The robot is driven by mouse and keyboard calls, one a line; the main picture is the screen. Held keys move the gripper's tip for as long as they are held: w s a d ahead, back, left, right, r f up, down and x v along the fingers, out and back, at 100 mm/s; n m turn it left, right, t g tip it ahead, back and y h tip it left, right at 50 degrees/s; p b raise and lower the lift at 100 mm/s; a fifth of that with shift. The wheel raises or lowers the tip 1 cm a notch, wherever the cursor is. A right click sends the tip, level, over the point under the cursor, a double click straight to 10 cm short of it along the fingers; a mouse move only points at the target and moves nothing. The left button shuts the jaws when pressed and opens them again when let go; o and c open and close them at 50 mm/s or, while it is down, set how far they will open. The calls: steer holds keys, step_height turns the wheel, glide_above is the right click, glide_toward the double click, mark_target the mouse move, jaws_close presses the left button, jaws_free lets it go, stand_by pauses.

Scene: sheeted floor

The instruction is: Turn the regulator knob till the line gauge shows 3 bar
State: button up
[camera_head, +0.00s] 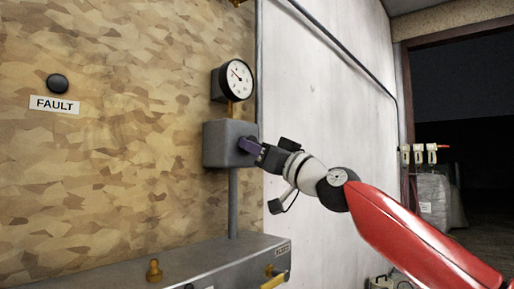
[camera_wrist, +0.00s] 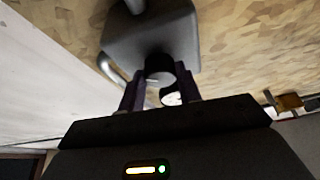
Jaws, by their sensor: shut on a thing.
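The line gauge (camera_head: 238,79) is a round white dial with a black rim, mounted above the grey regulator body (camera_head: 225,136) in the head view. In the wrist view the dark round knob (camera_wrist: 160,68) stands out from the grey regulator body (camera_wrist: 135,38). My gripper's fingers (camera_wrist: 160,88) are shut on the knob, one on each side.
A black button (camera_head: 57,84) sits above a FAULT label (camera_head: 54,105) on the patterned wall. A grey ledge or box (camera_head: 190,264) with brass fittings runs below the regulator. A dark doorway (camera_head: 465,90) is at the far right, with a wrapped grey stack (camera_head: 435,195) beside it.

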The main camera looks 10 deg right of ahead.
steer(key=shift+m, duration=0.3)
steer(key=o, duration=1)
steer(key=b+v, duration=0.2)
steer(key=v, duration=0.5)
steer(key=shift+s+d+f+b, duration=0.2)
steer(key=shift+s+b, duration=0.15)
